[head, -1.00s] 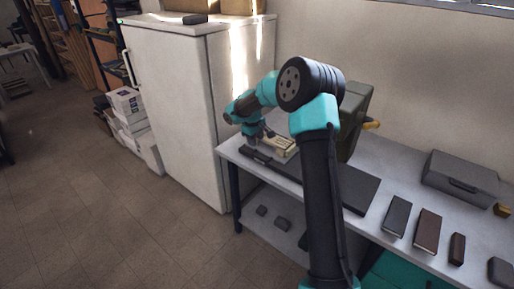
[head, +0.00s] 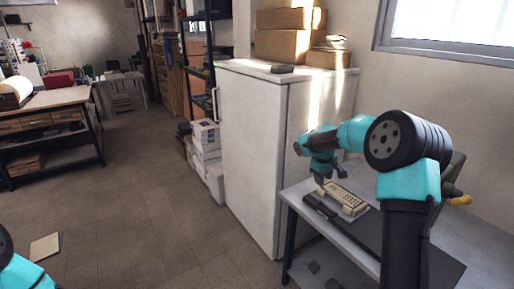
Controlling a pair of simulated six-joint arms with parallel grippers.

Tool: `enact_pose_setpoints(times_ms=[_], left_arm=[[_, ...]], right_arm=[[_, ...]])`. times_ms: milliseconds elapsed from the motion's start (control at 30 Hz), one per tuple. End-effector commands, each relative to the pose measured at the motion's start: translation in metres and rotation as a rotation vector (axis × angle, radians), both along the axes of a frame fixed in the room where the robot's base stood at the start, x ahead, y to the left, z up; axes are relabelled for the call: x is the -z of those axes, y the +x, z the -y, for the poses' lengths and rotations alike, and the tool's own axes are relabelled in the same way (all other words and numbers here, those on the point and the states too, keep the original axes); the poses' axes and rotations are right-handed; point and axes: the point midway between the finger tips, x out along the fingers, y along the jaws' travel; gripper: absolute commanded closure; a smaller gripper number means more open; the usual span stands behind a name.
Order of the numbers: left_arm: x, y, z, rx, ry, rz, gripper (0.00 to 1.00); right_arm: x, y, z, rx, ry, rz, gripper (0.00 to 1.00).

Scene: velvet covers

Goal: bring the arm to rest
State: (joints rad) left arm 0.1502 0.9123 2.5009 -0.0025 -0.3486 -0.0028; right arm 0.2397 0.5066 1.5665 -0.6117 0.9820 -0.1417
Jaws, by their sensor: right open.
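My right arm rises from the lower right, bends at a big black joint and reaches left over the table (head: 292,194). Its gripper (head: 321,182) points down, open, above the table's far left corner. Beside it lies a beige object with buttons, like a telephone (head: 347,199), on a dark mat (head: 368,230). I cannot tell whether the fingertips touch anything. Only a teal and black piece of my left arm shows in the bottom left corner; its gripper is out of view.
A tall white cabinet (head: 255,150) stands just behind the table, with cardboard boxes (head: 285,45) on top. A workbench (head: 50,100) is at the far left. The floor between is mostly clear, with a flat tan piece (head: 45,248) lying on it.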

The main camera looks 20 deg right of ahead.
Motion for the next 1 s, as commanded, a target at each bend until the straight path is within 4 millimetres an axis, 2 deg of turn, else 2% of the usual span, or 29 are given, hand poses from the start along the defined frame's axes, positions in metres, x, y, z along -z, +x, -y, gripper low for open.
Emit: enact_pose_setpoints(times_ms=[167,267,433,567,700,767,900,1000], left_arm=[[0.0,0.0,0.0,0.0,0.0,0.0,0.6],[0.0,0.0,0.0,0.0,0.0,0.0,0.6],[0.0,0.0,0.0,0.0,0.0,0.0,0.6],[0.0,0.0,0.0,0.0,0.0,0.0,0.6],[0.0,0.0,0.0,0.0,0.0,0.0,0.6],[0.0,0.0,0.0,0.0,0.0,0.0,0.6],[0.0,0.0,0.0,0.0,0.0,0.0,0.6],[0.0,0.0,0.0,0.0,0.0,0.0,0.6]], right_arm=[[0.02,0.0,-0.014,-0.012,0.03,0.001,0.6],[0.051,0.0,-0.035,-0.022,0.078,0.004,0.6],[0.125,-0.013,-0.093,-0.028,0.203,0.015,0.6],[0.181,-0.035,-0.142,-0.008,0.304,0.021,0.6],[0.236,-0.072,-0.193,0.043,0.405,0.02,0.6],[0.257,-0.093,-0.214,0.073,0.443,0.017,0.6],[0.298,-0.15,-0.259,0.163,0.511,0.008,0.6],[0.318,-0.194,-0.283,0.238,0.536,0.003,0.6]])
